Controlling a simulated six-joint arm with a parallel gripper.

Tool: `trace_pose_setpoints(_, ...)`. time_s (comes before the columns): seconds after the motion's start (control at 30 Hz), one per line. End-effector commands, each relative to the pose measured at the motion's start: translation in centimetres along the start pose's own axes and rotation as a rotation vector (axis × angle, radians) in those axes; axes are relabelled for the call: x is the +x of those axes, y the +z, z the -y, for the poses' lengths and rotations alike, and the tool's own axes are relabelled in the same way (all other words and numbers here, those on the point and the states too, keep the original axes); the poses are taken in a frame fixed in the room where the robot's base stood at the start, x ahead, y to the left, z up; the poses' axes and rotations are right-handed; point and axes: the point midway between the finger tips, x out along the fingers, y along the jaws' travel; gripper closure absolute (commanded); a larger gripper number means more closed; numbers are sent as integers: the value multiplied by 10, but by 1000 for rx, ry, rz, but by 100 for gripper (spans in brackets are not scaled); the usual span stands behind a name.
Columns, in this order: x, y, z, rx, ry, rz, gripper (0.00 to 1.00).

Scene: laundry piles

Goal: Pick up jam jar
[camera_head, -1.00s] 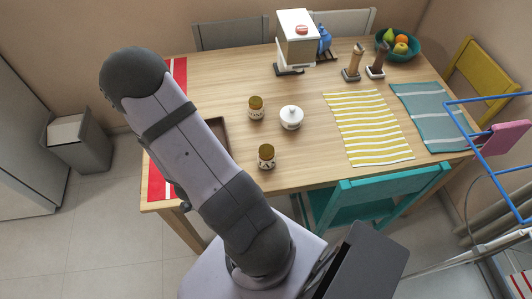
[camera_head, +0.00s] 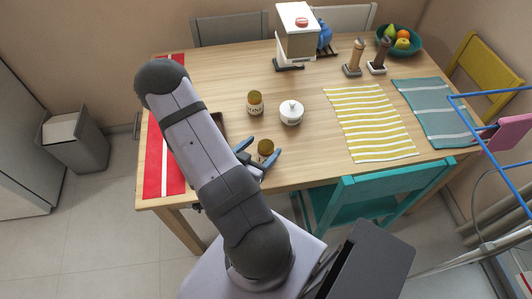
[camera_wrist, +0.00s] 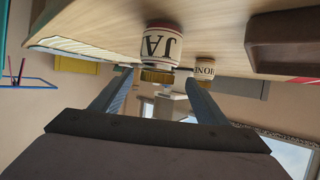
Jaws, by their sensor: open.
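In the wrist view my gripper (camera_wrist: 158,80) points at the jar, which lies between the finger lines.
A brown tray (camera_wrist: 283,40) lies near my arm. A yellow-striped mat (camera_head: 369,122) lies to the right. A teal chair (camera_head: 375,195) stands at the table's near edge.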

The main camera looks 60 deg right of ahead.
Motion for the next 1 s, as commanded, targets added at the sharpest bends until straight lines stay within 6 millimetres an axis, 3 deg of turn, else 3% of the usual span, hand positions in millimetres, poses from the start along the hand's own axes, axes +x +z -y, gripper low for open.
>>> trace_pose_setpoints(0.37,12,0,-1,1,2,0,32)
trace_pose_setpoints(0.8,55,0,-6,2,4,1,32)
trace_pose_setpoints(1.0,62,1,-5,1,1,1,32)
